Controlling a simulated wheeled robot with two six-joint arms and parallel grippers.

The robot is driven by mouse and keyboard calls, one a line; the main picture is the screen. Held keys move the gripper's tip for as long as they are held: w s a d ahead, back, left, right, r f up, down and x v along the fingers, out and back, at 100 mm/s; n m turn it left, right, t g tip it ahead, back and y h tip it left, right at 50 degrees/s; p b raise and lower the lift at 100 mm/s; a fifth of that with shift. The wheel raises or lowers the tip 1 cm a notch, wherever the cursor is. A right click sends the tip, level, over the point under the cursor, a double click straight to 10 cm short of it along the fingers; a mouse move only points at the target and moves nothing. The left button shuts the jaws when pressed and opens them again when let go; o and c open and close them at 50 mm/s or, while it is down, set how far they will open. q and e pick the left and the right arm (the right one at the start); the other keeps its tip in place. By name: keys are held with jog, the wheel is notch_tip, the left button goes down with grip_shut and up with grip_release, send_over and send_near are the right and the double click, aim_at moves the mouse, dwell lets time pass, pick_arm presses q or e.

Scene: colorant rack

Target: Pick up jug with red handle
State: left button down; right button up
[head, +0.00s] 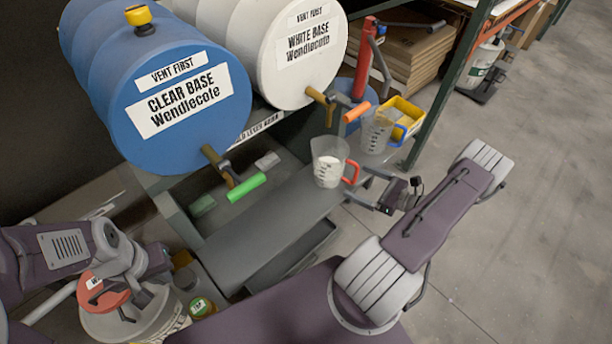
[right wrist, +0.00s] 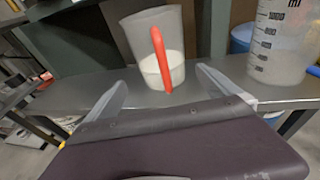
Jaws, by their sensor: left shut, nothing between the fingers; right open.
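The clear jug with the red handle (head: 329,165) stands upright on the grey shelf below the drums, with white contents in its lower part. In the right wrist view the jug (right wrist: 150,45) is straight ahead, its red handle facing me. My right gripper (head: 366,188) is open, at the handle side of the jug. Its fingers (right wrist: 160,88) spread to either side of the handle in the wrist view; I cannot tell whether they touch it. My left gripper (head: 160,262) is shut and empty, low at the left near a bucket.
A second clear jug with a blue handle (head: 375,132) stands to the right, near a yellow bin (head: 408,112). A blue drum (head: 160,90) and a white drum (head: 295,50) with taps lie above the shelf. A white bucket with a red lid (head: 125,310) is at lower left.

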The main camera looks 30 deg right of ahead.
aim_at(341, 172)
jog(key=x, duration=0.3)
jog(key=shift+d+r, duration=0.1)
jog(key=shift+w, duration=0.1)
jog(key=shift+w+a+b, duration=0.25)
jog(key=shift+w+b, duration=0.05)
jog(key=shift+w, duration=0.05)
jog(key=x, duration=0.4)
jog(key=shift+w+b, duration=0.15)
jog(key=shift+b, duration=0.15)
pick_arm(q)
jog(key=shift+s+d+f, duration=0.3)
jog(key=shift+s+d, duration=0.15)
jog(key=shift+s, duration=0.05)
pick_arm(e)
jog(key=shift+c, duration=0.3)
jog(key=c, duration=1.6)
jog(key=shift+r, duration=0.15)
